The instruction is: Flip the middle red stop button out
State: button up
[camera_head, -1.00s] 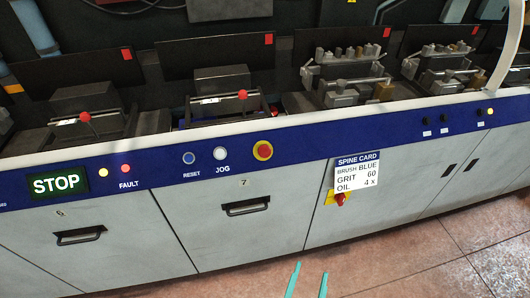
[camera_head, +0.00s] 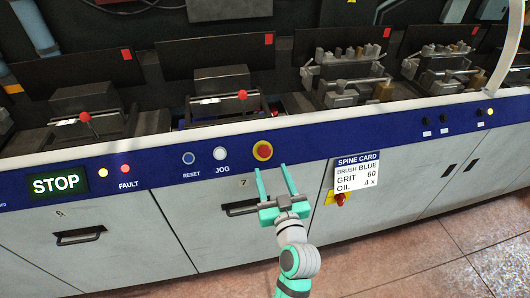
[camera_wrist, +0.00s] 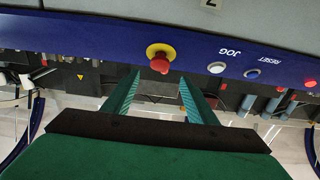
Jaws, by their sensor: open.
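The red stop button (camera_head: 263,150) sits on a round yellow backing on the blue strip of the machine front, right of the JOG button. In the wrist view the red button (camera_wrist: 160,64) shows as a mushroom head standing out from its yellow base, beyond the fingertips and between them. My gripper (camera_head: 270,168) is teal, open and empty, with its two fingers pointing up just below the button in the head view. The fingers also show in the wrist view (camera_wrist: 160,75). I cannot tell whether a fingertip touches the panel.
The JOG button (camera_head: 220,153) and blue RESET button (camera_head: 188,158) are to the left. A SPINE CARD sign (camera_head: 358,172) hangs to the right, above another red knob (camera_head: 340,198) on yellow. A STOP display (camera_head: 57,184) glows at far left. Drawer handle (camera_head: 246,207) is behind my gripper.

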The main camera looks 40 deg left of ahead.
aim_at(265, 153)
jog(key=x, duration=0.9)
jog(key=shift+w+a, duration=0.25)
jog(key=shift+w, duration=0.05)
